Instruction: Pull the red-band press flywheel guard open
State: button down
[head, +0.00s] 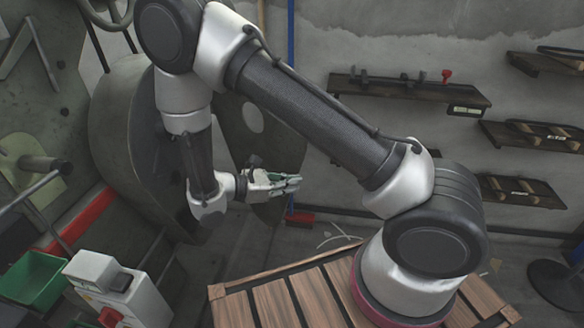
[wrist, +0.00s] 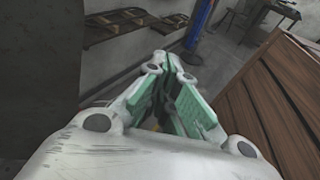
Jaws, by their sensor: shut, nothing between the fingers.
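The red-band press stands at the left of the head view, with a red band (head: 85,221) along its lower body. A big rounded grey housing (head: 115,125) bulges from it. A flat dark plate with an oval hole, seemingly the flywheel guard (head: 232,135), stands out to the right of the housing behind my arm. Its hinge and handle are hidden. My gripper (head: 292,181) is in front of the plate's lower part, fingers pointing right, shut and empty. In the wrist view, the green-padded fingers (wrist: 172,62) meet at the tips. I cannot tell whether it touches the plate.
A slatted wooden crate (head: 285,300) stands in front, and shows at the right of the wrist view (wrist: 275,95). A green bin (head: 35,278) and a white-grey box with a red part (head: 118,290) are lower left. Wall shelves (head: 410,92) hang behind. A dark surface fills the wrist view's left edge.

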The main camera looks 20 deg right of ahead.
jog(key=w+a+f+n+t+h, duration=0.1)
jog(key=w+a+f+n+t, duration=0.2)
jog(key=f+n+t, duration=0.15)
jog(key=n+t, duration=0.2)
jog(key=t, duration=0.2)
send_near(298, 163)
jog(key=x, duration=0.7)
jog(key=shift+w, duration=0.15)
jog(key=shift+d, duration=0.15)
